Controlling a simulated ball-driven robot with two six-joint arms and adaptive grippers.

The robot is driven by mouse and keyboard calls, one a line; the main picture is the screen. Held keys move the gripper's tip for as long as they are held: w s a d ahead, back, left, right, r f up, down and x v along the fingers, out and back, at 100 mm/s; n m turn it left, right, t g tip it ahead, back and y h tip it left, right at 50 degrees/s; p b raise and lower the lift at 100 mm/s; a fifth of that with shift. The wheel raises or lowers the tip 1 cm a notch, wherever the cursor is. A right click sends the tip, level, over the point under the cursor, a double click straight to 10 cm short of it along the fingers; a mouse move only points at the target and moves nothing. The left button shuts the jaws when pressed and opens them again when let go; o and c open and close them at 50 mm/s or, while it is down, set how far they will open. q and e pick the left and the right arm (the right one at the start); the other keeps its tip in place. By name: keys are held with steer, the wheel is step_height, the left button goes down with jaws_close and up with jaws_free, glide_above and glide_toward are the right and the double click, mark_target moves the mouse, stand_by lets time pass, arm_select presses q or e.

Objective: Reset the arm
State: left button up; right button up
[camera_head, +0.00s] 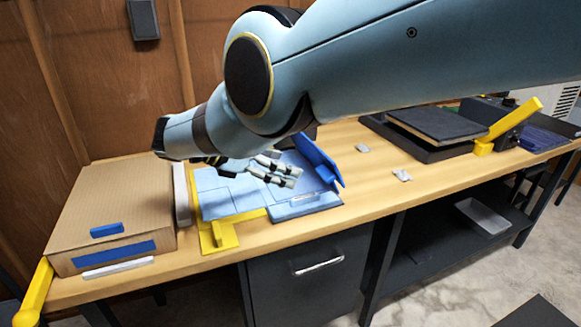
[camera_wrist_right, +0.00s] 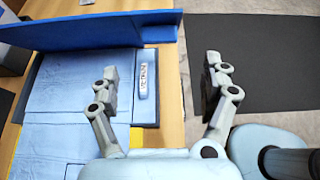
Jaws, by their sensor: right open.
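My right arm reaches across the head view from the upper right, over the workbench. My right gripper (camera_head: 292,177) is above the light blue sheet or board on the bench, with its fingers pointing right. In the wrist view the two fingers of the right gripper (camera_wrist_right: 161,76) stand wide apart with nothing between them. My left gripper is in neither view.
A cardboard box (camera_head: 130,205) stands at the bench's left end. Yellow brackets (camera_head: 222,238) edge the blue board. An upright blue panel (camera_head: 318,160) stands at the board's right side. A black tray (camera_head: 385,130) lies farther right. Bare wooden bench top (camera_head: 385,195) lies between.

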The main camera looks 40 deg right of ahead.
steer(key=shift+a, duration=0.15)
stand_by(0.4)
steer(key=s+d+f+n+g+y+b, duration=0.1)
steer(key=s+d+f+g+y+b, duration=0.2)
steer(key=s+f, duration=2.85)
steer(key=s+a+f+m+y+b, duration=0.1)
steer(key=s+f+m+y, duration=0.15)
steer(key=s+f, duration=0.6)
steer(key=s+f+m+t+y+b, duration=0.1)
steer(key=s+f+m+y, duration=0.2)
steer(key=s, duration=1)
steer(key=s+a+f+m+y+b, duration=0.1)
steer(key=s+f+m, duration=0.2)
steer(key=s+f, duration=0.55)
steer(key=w+a+m+t+y, duration=0.2)
steer(key=w+m+t, duration=0.4)
steer(key=w+m, duration=0.1)
steer(key=shift+w+f, duration=0.25)
steer(key=shift+w, duration=0.45)
